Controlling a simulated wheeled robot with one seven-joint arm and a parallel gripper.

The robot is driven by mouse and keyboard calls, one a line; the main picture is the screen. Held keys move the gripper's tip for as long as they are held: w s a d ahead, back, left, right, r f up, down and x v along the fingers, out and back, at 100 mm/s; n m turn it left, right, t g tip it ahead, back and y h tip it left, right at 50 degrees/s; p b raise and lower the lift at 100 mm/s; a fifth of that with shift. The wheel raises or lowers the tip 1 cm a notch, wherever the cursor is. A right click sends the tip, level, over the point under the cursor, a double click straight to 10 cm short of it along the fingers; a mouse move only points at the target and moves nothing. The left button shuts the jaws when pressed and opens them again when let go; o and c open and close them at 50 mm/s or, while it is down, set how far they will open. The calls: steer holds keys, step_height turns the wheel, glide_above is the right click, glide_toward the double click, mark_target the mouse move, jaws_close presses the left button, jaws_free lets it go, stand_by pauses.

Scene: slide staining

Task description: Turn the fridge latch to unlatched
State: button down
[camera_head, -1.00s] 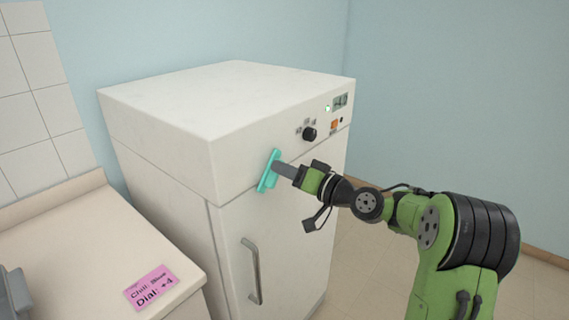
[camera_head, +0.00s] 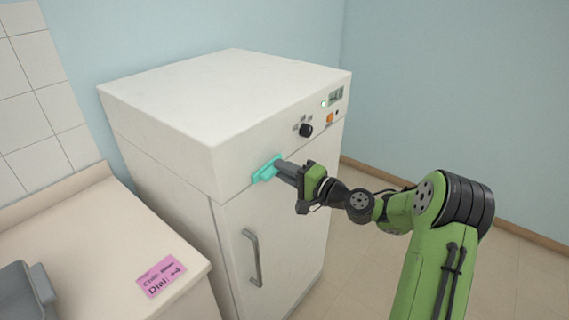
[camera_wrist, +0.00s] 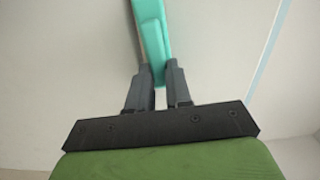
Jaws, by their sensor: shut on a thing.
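The white fridge (camera_head: 285,215) stands in the middle of the head view. Its teal latch (camera_head: 266,169) is on the front near the top of the door, above the handle, and lies tilted closer to level than upright. My gripper (camera_head: 280,169) is shut on the latch. In the wrist view the teal latch (camera_wrist: 151,32) runs up from between the two dark fingers of my gripper (camera_wrist: 156,78). The part of the latch between the fingers is partly hidden.
A black dial (camera_head: 306,130), an orange switch (camera_head: 330,118) and a small display (camera_head: 336,95) are on the upper front panel. The door handle (camera_head: 254,257) hangs below. A counter (camera_head: 100,255) with a pink note (camera_head: 161,276) is at left. Open floor lies right of the fridge.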

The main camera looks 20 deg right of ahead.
steer(key=shift+f+m+p, duration=0.1)
steer(key=shift+m+p, duration=0.2)
steer(key=shift+m, duration=0.2)
steer(key=c, duration=1)
jaws_free()
steer(key=shift+d, duration=0.1)
steer(key=shift+c, duration=0.2)
steer(key=v, duration=1.5)
steer(key=shift+s+d, duration=0.2)
steer(key=shift+s, duration=0.15)
